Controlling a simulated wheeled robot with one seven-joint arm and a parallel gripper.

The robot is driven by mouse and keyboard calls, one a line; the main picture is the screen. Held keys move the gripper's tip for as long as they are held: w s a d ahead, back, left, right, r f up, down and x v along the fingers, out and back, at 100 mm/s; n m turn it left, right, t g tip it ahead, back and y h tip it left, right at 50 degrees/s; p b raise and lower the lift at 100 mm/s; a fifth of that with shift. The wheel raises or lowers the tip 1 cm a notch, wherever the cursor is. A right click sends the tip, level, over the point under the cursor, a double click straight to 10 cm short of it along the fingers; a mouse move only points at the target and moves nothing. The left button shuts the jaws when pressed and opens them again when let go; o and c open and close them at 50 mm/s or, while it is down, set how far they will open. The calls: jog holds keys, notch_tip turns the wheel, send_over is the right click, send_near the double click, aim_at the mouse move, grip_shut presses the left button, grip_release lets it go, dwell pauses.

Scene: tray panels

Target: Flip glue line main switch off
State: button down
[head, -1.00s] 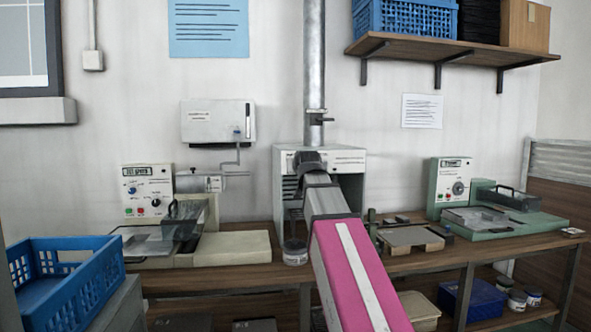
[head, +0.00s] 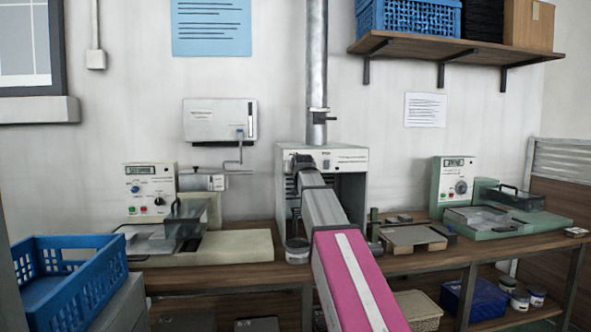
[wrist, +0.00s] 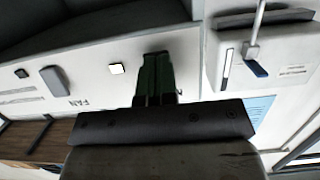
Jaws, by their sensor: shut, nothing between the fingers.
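A white wall box (head: 219,121) hangs left of the duct, with a dark vertical slot at its right side. A bent grey rod with a blue tip (head: 240,133) stands upright in front of its lower right part. The box (wrist: 272,80) and blue tip (wrist: 257,70) appear upside down in the wrist view. No label naming the glue line main switch is readable. My gripper (head: 299,163) is shut and empty before the upper front of the grey duct cabinet (head: 350,165). Its dark green fingers (wrist: 154,62) reach toward this panel; contact is unclear.
The cabinet panel bears "FAN" lettering, a grey control (wrist: 57,80) and a pale square button (wrist: 116,68). A cream machine (head: 150,193) stands left and a green machine (head: 455,190) right on the bench. A blue crate (head: 75,285) is at front left.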

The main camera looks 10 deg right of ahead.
jog(key=shift+w, duration=0.1)
jog(key=t, duration=0.1)
jog(key=w+t, duration=0.1)
jog(key=shift+w+f+t, duration=0.2)
jog(key=shift+f+t, duration=0.1)
jog(key=shift+f, duration=0.1)
dwell(0.3)
jog(key=shift+w, duration=0.3)
dwell(0.9)
jog(key=s, duration=1.5)
jog(key=shift+s+f, duration=0.25)
jog(key=shift+s, duration=0.15)
